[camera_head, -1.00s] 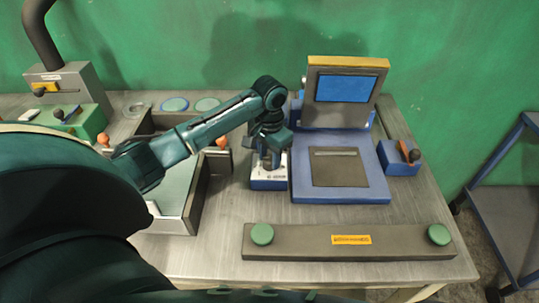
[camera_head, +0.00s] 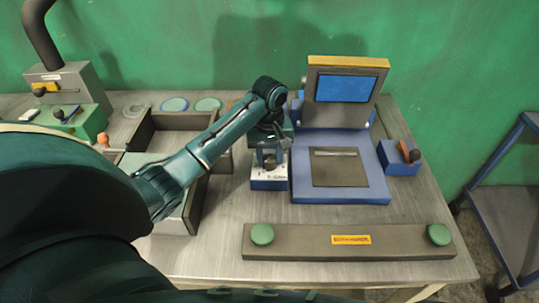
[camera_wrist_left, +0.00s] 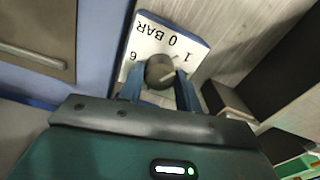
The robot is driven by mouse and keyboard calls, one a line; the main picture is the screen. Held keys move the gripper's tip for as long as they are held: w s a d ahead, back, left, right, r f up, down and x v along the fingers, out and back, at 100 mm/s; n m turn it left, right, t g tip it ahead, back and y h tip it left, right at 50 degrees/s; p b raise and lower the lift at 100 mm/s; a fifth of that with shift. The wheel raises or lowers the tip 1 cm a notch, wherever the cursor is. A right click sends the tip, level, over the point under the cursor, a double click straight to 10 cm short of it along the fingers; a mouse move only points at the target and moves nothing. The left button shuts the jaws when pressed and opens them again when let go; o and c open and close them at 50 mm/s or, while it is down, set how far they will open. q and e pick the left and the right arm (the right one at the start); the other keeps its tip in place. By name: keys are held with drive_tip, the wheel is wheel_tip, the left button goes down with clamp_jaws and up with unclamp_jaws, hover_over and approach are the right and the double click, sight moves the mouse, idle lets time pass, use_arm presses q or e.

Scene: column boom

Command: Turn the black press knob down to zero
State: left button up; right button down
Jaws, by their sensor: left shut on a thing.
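The black press knob (camera_wrist_left: 160,72) sits on a small blue box with a white dial face (camera_wrist_left: 152,40) that reads "0 BAR" with numbers around it. A pale pointer line shows on the knob's top. My left gripper (camera_wrist_left: 160,88) is shut on the knob, one finger on each side. In the head view the left gripper (camera_head: 269,160) comes down over the blue dial box (camera_head: 269,184), left of the blue press. The knob shows only partly there. My right gripper is not in view.
The blue press base (camera_head: 385,185) with its raised screen (camera_head: 347,88) stands close right of the dial box. A grey bar (camera_head: 300,242) with two green buttons lies in front. An open grey tray (camera_head: 197,195) is to the left. A lever box (camera_head: 400,158) stands right.

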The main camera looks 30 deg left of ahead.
sight(268, 157)
use_arm(q)
drive_tip(key=n, duration=0.6)
drive_tip(key=shift+n, duration=0.4)
idle(0.4)
drive_tip(key=o, duration=1)
wheel_tip(268, 157, up, 5)
drive_tip(key=shift+w+a+f, duration=0.1)
drive_tip(key=shift+r, duration=0.4)
wheel_tip(268, 157, up, 8)
drive_tip(key=shift+f, duration=0.15)
drive_tip(key=shift+s, duration=0.2)
